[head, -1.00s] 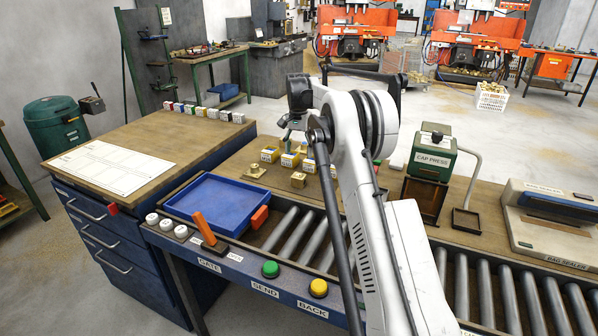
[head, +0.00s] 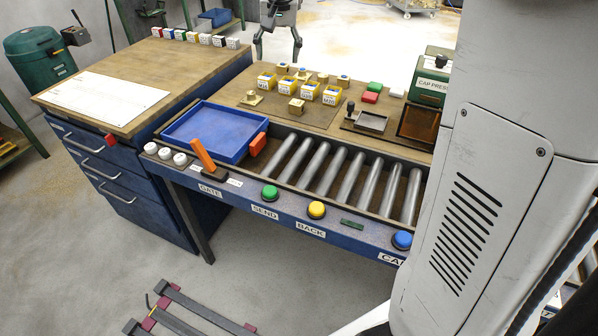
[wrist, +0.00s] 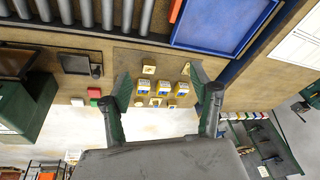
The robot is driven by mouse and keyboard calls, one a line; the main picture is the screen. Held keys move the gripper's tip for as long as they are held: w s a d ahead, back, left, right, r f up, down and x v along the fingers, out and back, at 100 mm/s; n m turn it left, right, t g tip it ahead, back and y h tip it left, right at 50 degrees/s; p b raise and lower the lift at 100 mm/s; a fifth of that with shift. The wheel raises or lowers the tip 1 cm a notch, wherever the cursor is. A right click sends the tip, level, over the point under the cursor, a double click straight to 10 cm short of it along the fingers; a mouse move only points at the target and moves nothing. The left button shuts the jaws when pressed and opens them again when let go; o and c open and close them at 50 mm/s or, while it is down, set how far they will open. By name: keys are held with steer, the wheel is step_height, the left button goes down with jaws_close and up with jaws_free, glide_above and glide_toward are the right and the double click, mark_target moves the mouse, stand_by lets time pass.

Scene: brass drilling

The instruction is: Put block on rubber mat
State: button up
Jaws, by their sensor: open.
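A small brass block (head: 296,105) with a dark hole on top sits at the front of a thin brown mat (head: 322,117) on the bench, before the yellow bins. It also shows in the wrist view (wrist: 148,69). The mat looks like the rubber mat, but its material cannot be told. A flanged brass piece (head: 252,98) lies left of the block. My gripper (head: 278,50) is open and empty, raised beyond the bench's back edge. In the wrist view its spread fingers (wrist: 159,75) frame the bins and brass pieces from a distance.
Several yellow bins (head: 309,90) stand on the mat, with small brass parts behind. A blue tray (head: 188,143), rollers (head: 318,166) and buttons line the front. The cap press (head: 432,75) stands right.

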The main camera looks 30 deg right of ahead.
steer(key=s+a+n+t, duration=0.1)
steer(key=s+a, duration=0.2)
steer(key=s, duration=0.5)
steer(key=s+a+n+t, duration=0.1)
steer(key=s+a+n, duration=0.15)
steer(key=s, duration=0.55)
steer(key=s+a+f+n+t, duration=0.1)
steer(key=s+a+f, duration=0.1)
steer(key=s+f, duration=0.2)
steer(key=s+a+f+n+t, duration=0.1)
steer(key=s+f, duration=0.4)
steer(key=s, duration=0.6)
steer(key=shift+s+a+y, duration=0.2)
steer(key=shift+a+y, duration=0.1)
steer(key=shift+a, duration=0.55)
steer(key=shift+f, duration=0.1)
